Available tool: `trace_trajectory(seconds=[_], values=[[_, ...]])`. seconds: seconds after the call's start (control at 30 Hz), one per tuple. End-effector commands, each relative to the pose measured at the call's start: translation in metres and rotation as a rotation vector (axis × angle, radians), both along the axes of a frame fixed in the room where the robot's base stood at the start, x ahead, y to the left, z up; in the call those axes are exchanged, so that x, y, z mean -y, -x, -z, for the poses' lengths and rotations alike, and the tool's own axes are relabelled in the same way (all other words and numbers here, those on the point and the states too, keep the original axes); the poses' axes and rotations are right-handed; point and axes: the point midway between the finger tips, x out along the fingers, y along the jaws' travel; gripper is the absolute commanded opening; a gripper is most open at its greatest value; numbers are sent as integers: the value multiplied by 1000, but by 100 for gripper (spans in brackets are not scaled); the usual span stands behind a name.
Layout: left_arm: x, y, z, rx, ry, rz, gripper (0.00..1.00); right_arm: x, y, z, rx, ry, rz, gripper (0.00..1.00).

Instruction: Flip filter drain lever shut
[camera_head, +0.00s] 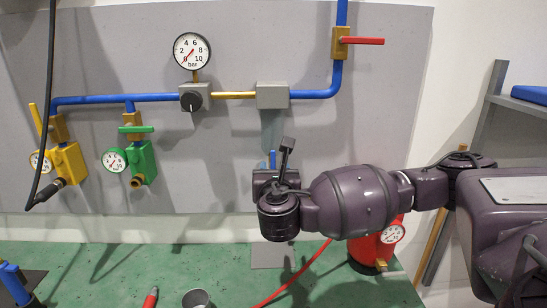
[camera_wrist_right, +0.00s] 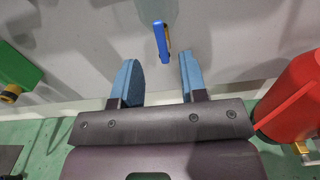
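The lever appears between and beyond the fingertips, with no visible contact. In the head view the right fingers are hidden behind my wrist. My left gripper is not in view.
A red tank (camera_head: 372,250) with a gauge stands right of my right wrist. A green valve unit (camera_head: 143,163) and a yellow one (camera_head: 68,164) hang at left. A red-handled valve (camera_head: 362,41) is above. A grey cup (camera_head: 196,299) stands on the green floor.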

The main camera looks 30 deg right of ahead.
Motion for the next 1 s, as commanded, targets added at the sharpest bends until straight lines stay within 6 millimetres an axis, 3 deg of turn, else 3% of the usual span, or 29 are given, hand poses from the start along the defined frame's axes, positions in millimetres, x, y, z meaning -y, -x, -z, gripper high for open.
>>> trace_trajectory(seconds=[0.33,0.8,1.0], values=[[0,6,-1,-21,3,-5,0,27,-43,-1,1,0,1,39],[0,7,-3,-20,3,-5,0,33,-53,0,1,-2,-2,39],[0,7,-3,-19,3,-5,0,32,-53,0,1,-2,-1,10]])
